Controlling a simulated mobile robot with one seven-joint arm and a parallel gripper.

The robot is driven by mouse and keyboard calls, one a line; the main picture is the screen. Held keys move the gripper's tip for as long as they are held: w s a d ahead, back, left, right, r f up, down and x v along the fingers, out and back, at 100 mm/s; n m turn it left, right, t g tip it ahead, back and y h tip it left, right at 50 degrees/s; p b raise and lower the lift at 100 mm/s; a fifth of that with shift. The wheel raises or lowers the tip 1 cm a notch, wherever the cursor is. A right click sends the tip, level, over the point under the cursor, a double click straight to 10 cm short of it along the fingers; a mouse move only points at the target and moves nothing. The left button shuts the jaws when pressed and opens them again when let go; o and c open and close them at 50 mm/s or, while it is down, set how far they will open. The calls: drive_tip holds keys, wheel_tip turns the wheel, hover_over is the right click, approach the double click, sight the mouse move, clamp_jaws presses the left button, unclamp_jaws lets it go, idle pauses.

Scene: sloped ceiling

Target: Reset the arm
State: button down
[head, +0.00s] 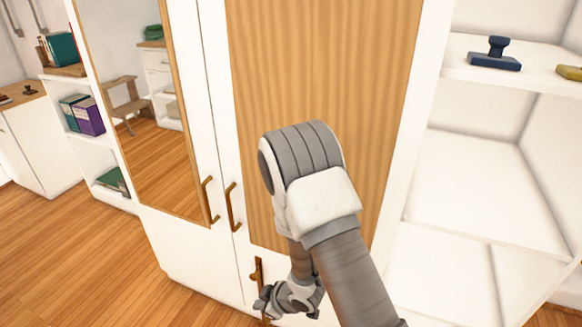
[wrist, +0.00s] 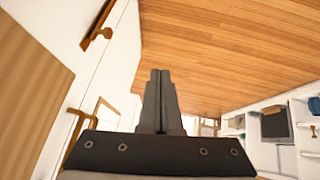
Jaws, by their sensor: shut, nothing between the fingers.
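My arm reaches forward and down in front of a white wardrobe (head: 188,258). My gripper (head: 266,306) is low in the head view, beside a brown lower handle (head: 257,272); I cannot tell whether they touch. In the wrist view the two dark fingers (wrist: 160,76) are together, with nothing between them. The arm's elbow hides part of the wardrobe's wood-panelled door (head: 320,60).
Two brown handles, left (head: 209,200) and right (head: 233,207), are on the wardrobe doors. The left door has a mirror (head: 140,100). White shelves at right hold a dark blue stamp-like object (head: 495,55). The wooden floor (head: 60,250) at left is clear.

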drive_tip(key=w+d+r+m+t+h, duration=0.1)
drive_tip(key=d+r+m+h, duration=0.1)
drive_tip(key=d+r, duration=0.45)
drive_tip(key=w+d+r+m+t+h, duration=0.1)
drive_tip(key=d+r+m, duration=0.25)
drive_tip(key=r, duration=0.65)
drive_tip(key=w+d+r+m+t+h, duration=0.1)
drive_tip(key=w+d+r+m+h, duration=0.1)
drive_tip(key=d+r, duration=0.45)
drive_tip(key=s+d+r+m+g+h+p, duration=0.1)
drive_tip(key=s+d+r+m, duration=0.2)
drive_tip(key=s+r, duration=0.65)
drive_tip(key=s+d+r+m+g, duration=0.1)
drive_tip(key=s+d+r+m, duration=0.25)
drive_tip(key=s+r, duration=0.6)
wheel_tip(320, 180, up, 15)
drive_tip(key=s+a+p, duration=0.1)
drive_tip(key=s+p, duration=0.1)
drive_tip(key=p, duration=1.5)
drive_tip(key=shift+s+f, duration=0.15)
